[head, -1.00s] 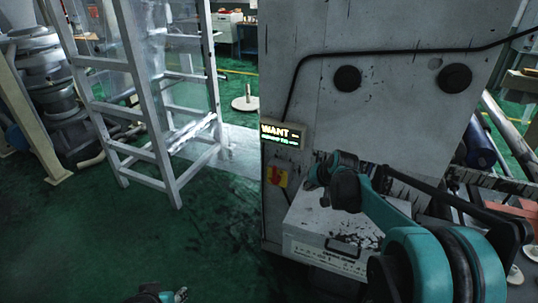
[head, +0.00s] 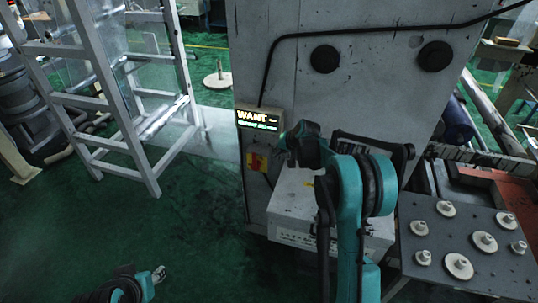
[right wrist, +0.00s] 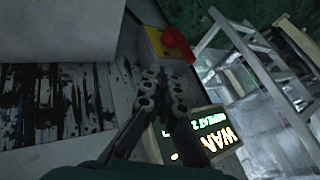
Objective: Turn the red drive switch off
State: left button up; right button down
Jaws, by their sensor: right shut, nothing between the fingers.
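The red drive switch (head: 250,162) sits on a yellow plate on the lower left front of the grey cabinet (head: 330,95). In the right wrist view its red handle (right wrist: 178,45) sticks out from the yellow plate (right wrist: 154,44), just beyond my fingertips. My right gripper (head: 282,156) is shut and empty, close to the right of the switch in the head view. Its fingers (right wrist: 162,82) point at the switch with a small apparent gap; contact cannot be told. My left gripper (head: 158,274) is low over the floor at bottom left, away from the switch.
A light box (head: 292,212) juts out below my right arm. A metal frame (head: 140,150) stands at left. A grey table (head: 445,245) with several pale discs is at right. Green floor at left is open.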

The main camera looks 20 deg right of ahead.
jog(key=b, duration=0.2)
send_near(255, 161)
jog(key=w+d+f, duration=0.2)
jog(key=d+f, duration=0.2)
jog(key=a, duration=0.1)
jog(key=w+a, duration=0.1)
jog(key=shift+w+a+f+b, duration=0.2)
jog(key=shift+w+a+b, duration=0.15)
pick_arm(q)
notch_tip(255, 161, down, 3)
pick_arm(e)
jog(key=shift+w+a, duration=0.25)
jog(key=shift+a, duration=0.05)
pick_arm(q)
jog(key=shift+w+r, duration=0.1)
pick_arm(e)
jog(key=shift+a+r, duration=0.15)
jog(key=shift+w+a+h, duration=0.15)
jog(key=shift+w+h, duration=0.05)
jog(key=shift+h, duration=0.1)
pick_arm(q)
jog(key=shift+w+r, duration=0.2)
jog(key=shift+w, duration=0.5)
pick_arm(e)
jog(key=shift+a+r+g, duration=0.1)
jog(key=shift+g, duration=0.2)
